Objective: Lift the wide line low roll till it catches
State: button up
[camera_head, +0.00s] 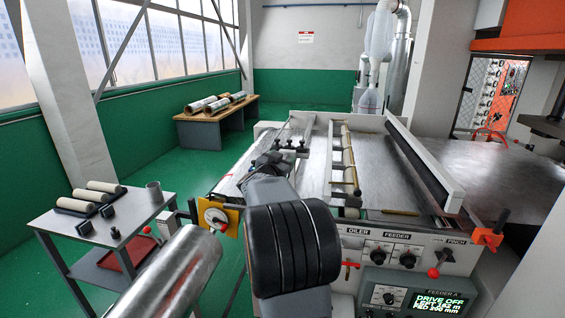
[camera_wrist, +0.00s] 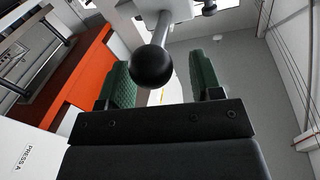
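In the wrist view my gripper (camera_wrist: 163,85) is open, with its two green-padded fingers well apart. A black ball knob (camera_wrist: 152,67) on a grey lever (camera_wrist: 163,28) shows in the opening, closer to the left finger. I cannot tell whether the knob touches that finger. In the head view my dark arm covers the middle of the feeder machine (camera_head: 380,225) and hides most of my gripper. Small black-topped levers (camera_head: 290,145) show beyond it on the machine's left side. I cannot tell which roll the knob belongs to.
A control panel (camera_head: 412,297) reads DRIVE OFF. A grey cart (camera_head: 80,225) with cream rolls (camera_head: 88,195) stands at left. A large shiny roll (camera_head: 175,275) lies in the foreground. A wooden bench (camera_head: 215,122) with rolls stands at the back. Green floor (camera_head: 165,150) is clear between them.

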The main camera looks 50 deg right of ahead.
jog(key=shift+d+f, duration=0.1)
jog(key=shift+f, duration=0.1)
jog(key=shift+a, duration=0.25)
jog(key=b+v, duration=0.3)
jog(key=v, duration=1)
jog(key=shift+a+r, duration=0.15)
jog(key=shift+a, duration=0.05)
